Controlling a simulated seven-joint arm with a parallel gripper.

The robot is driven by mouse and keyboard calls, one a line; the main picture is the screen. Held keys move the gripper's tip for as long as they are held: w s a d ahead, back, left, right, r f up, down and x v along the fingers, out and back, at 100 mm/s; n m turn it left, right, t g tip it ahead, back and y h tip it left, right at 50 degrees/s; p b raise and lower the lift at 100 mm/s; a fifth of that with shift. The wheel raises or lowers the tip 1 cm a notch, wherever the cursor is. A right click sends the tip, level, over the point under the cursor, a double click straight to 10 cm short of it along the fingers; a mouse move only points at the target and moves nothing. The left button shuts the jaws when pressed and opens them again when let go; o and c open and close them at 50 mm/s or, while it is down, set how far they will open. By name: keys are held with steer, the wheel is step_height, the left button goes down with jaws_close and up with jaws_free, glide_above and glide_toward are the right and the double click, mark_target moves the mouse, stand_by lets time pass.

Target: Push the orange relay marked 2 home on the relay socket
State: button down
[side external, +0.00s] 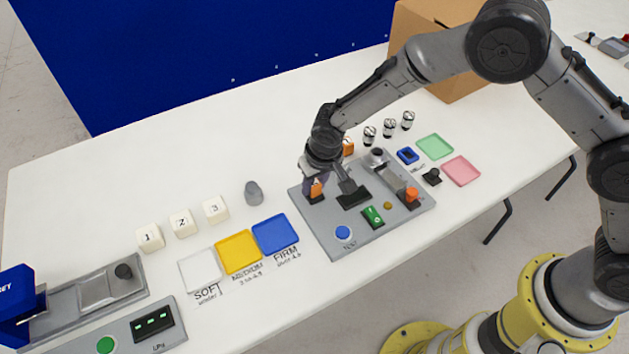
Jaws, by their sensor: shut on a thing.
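My gripper (316,186) points down over the left part of the grey panel (322,219). It is shut on an orange block (316,190), which I take to be the relay; its mark is too small to read. The relay's lower end is at or just above the panel, and I cannot tell how deep it sits. The relay socket under it is hidden or not distinct. Another orange block (348,146) shows partly behind my gripper, at the panel's far edge.
On the panel are a black block (353,197), a green switch (373,216), a blue button (343,233) and an orange-red part (411,196). Several small cylinders (389,127) stand behind. White, yellow (238,252) and blue trays lie left, with numbered cubes (182,222). A cardboard box (440,75) stands at the back.

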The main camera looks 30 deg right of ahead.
steer(key=shift+f, duration=0.15)
steer(key=c, duration=0.5)
jaws_free()
